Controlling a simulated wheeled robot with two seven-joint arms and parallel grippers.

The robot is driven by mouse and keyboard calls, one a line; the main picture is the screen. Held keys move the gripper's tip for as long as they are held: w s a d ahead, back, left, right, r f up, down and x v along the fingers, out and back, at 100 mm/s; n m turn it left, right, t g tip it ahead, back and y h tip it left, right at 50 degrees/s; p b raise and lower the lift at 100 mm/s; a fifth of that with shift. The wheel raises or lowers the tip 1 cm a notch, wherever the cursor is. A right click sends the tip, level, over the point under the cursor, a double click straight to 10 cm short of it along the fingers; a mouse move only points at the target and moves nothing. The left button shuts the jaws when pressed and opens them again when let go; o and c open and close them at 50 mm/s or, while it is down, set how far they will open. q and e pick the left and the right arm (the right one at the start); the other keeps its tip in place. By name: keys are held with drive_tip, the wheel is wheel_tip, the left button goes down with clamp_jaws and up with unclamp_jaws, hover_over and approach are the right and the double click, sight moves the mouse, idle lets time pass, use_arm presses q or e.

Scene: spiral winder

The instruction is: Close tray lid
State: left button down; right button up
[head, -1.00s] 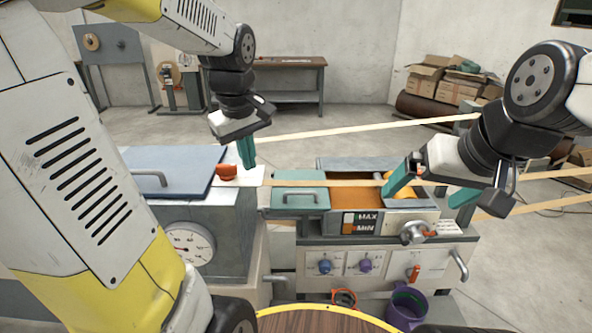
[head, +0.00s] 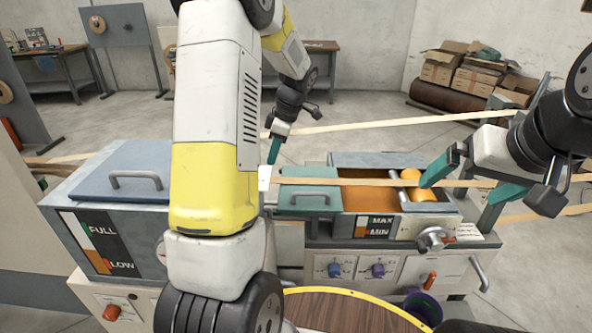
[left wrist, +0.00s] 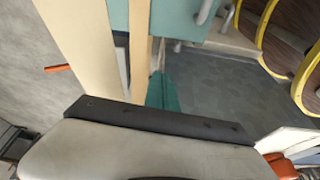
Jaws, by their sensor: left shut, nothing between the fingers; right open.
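The teal tray lid (head: 312,188) with a bar handle (head: 310,199) covers the left part of the tray (head: 371,162). The orange-brown inside shows to its right, so the tray stands partly open. My left gripper (head: 274,150) is shut and empty, fingers pointing down at the lid's back-left edge; I cannot tell whether they touch it. In the left wrist view its teal fingertips (left wrist: 162,92) show beside pale strips, below the teal lid (left wrist: 185,15). My right gripper (head: 464,182) is open by the tray's right end, near an orange roller (head: 411,178).
A pale strip (head: 375,182) runs across the tray and lid. Another strip (head: 400,124) crosses behind. A tank with a blue-grey lid (head: 125,176) stands left, partly hidden by my left arm. A crank knob (head: 431,239) sticks out at the tray's front right.

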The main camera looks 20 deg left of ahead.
sight(333, 190)
use_arm(q)
drive_tip(key=a+f+n, duration=0.1)
drive_tip(key=a+f, duration=0.3)
drive_tip(key=f, duration=0.7)
drive_tip(key=shift+w+d, duration=0.25)
drive_tip(key=shift+d, duration=0.45)
drive_tip(key=shift+w+d, duration=0.25)
drive_tip(key=shift+d, duration=0.45)
drive_tip(key=shift+w+d, duration=0.25)
drive_tip(key=shift+d, duration=0.45)
drive_tip(key=w+d, duration=0.1)
drive_tip(key=d, duration=0.5)
drive_tip(key=w+d, duration=0.2)
drive_tip(key=d, duration=0.4)
drive_tip(key=w+d, duration=0.1)
drive_tip(key=d, duration=0.4)
drive_tip(key=shift+w+d, duration=0.25)
drive_tip(key=shift+d, duration=0.3)
